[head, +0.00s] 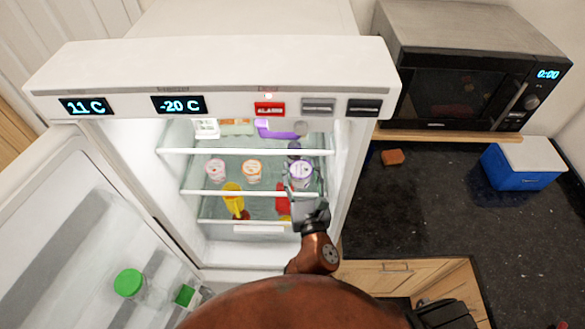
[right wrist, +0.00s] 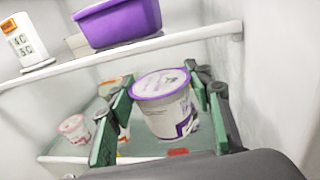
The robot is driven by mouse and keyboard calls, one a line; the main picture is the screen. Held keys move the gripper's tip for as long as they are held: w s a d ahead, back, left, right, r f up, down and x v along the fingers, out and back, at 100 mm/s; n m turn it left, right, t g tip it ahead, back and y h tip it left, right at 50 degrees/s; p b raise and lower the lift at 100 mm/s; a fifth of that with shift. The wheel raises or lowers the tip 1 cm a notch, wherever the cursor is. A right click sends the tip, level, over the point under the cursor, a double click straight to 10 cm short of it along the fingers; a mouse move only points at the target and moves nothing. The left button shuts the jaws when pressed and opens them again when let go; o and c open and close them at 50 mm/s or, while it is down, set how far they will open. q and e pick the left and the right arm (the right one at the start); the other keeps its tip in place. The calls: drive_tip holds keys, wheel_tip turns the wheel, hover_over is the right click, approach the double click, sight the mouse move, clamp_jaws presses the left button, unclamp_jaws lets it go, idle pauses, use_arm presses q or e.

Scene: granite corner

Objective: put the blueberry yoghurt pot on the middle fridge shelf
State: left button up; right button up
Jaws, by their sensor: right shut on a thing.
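The blueberry yoghurt pot (head: 301,169) has a purple-rimmed lid and a white body with purple print. It is inside the open fridge, at the right side, and shows upright but slightly tilted in the right wrist view (right wrist: 165,105). My right gripper (head: 303,188) is shut on it, with green-padded fingers on either side. The pot is at the level of the middle shelf (head: 230,193); I cannot tell whether its base touches the shelf. A pink-lidded pot (head: 215,168) and an orange-lidded pot (head: 252,168) stand on that shelf to its left. My left gripper is not in view.
The upper shelf (head: 205,152) carries a purple tub (right wrist: 118,20) and a white carton (right wrist: 25,43). A yellow item (head: 233,200) and a red item (head: 283,203) are lower down. The fridge door (head: 75,230) stands open at left, holding a green-lidded jar (head: 130,284).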

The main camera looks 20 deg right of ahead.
drive_tip(key=w, duration=0.1)
drive_tip(key=w+f, duration=0.1)
drive_tip(key=w, duration=0.1)
drive_tip(key=w+f, duration=0.1)
drive_tip(key=shift+w+d, duration=0.25)
drive_tip(key=shift+w, duration=0.1)
drive_tip(key=w+f, duration=0.1)
drive_tip(key=f, duration=0.1)
drive_tip(key=w+f, duration=0.2)
drive_tip(key=f, duration=0.1)
drive_tip(key=w+f+b, duration=0.1)
drive_tip(key=w+f, duration=0.1)
drive_tip(key=f, duration=0.1)
drive_tip(key=shift+d+f, duration=0.1)
drive_tip(key=shift+f, duration=0.15)
drive_tip(key=shift+s+f, duration=0.1)
drive_tip(key=shift+f, duration=0.15)
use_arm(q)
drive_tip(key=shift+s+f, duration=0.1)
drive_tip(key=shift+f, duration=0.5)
use_arm(e)
drive_tip(key=shift+f, duration=0.1)
drive_tip(key=shift+f, duration=0.15)
